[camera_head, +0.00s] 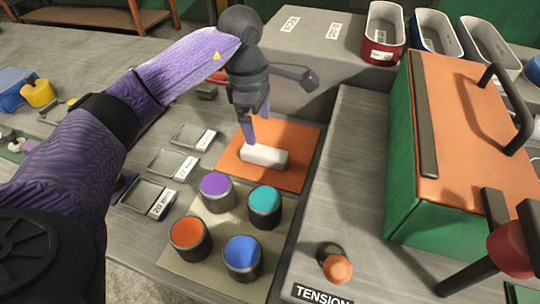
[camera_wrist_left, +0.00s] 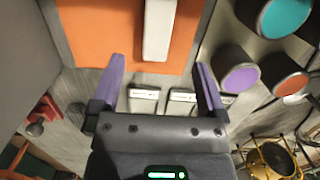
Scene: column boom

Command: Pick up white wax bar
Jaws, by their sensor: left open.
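The white wax bar (camera_head: 265,157) lies on an orange mat (camera_head: 290,172), near the mat's left-front part. In the left wrist view the bar (camera_wrist_left: 159,28) lies on the orange mat (camera_wrist_left: 95,35), ahead of the fingertips. My left gripper (camera_head: 253,132) points down just above the bar's left end. In the wrist view its purple fingers (camera_wrist_left: 159,62) are spread, with nothing between them. The bar lies lengthwise ahead, roughly in line with the gap. My right gripper is not in view.
Several round coloured-top pots stand in front of the mat, including purple (camera_head: 215,190) and teal (camera_head: 264,205). Small labelled trays (camera_head: 172,164) lie to the left. A green box with an orange lid (camera_head: 465,130) stands to the right. Bins, one red (camera_head: 384,32), stand behind.

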